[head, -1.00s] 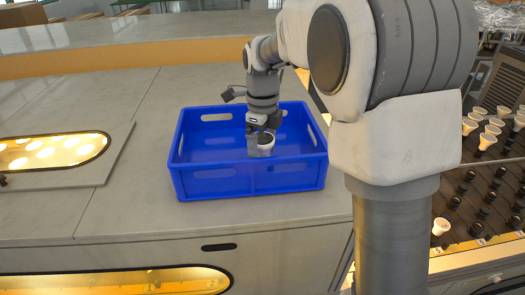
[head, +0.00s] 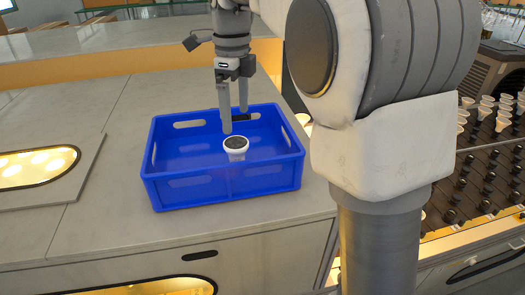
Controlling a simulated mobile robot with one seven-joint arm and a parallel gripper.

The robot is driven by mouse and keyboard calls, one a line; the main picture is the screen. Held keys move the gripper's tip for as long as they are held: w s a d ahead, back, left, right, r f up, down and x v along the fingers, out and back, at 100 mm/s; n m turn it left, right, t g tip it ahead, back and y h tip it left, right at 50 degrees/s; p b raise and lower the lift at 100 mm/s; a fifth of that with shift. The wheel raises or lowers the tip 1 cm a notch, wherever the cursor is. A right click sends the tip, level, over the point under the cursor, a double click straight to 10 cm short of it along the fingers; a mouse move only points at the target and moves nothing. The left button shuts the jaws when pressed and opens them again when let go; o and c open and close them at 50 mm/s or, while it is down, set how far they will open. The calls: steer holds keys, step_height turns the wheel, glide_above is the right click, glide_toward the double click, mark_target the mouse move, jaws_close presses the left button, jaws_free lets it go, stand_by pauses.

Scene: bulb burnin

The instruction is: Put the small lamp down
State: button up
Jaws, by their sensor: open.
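The small lamp (head: 236,148) is white with a dark round face, and it stands face up inside the blue crate (head: 222,187), right of its middle. My gripper (head: 236,120) is open above the crate, its two fingers pointing down. The fingertips are behind and above the lamp and appear apart from it.
The crate stands on a grey worktop (head: 90,210) with free room to its left. A rack (head: 480,170) with several white lamps and dark sockets is at the right. My arm hides part of the space between. A lit oval window (head: 25,175) is at the left.

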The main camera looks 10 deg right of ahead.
steer(key=s+d+f+n+t, duration=0.1)
steer(key=s+d+f+n, duration=0.1)
steer(key=s+n, duration=0.6)
steer(key=s+d+f+n+t, duration=0.1)
steer(key=s+d+n+t, duration=0.1)
steer(key=s+n, duration=0.6)
steer(key=s+d+f+n+t, duration=0.2)
steer(key=s+d+n, duration=0.1)
steer(key=s+n, duration=0.4)
steer(key=shift+s+f+n, duration=0.3)
steer(key=shift+s+n, duration=0.1)
steer(key=shift+n, duration=0.1)
steer(key=shift+f, duration=0.1)
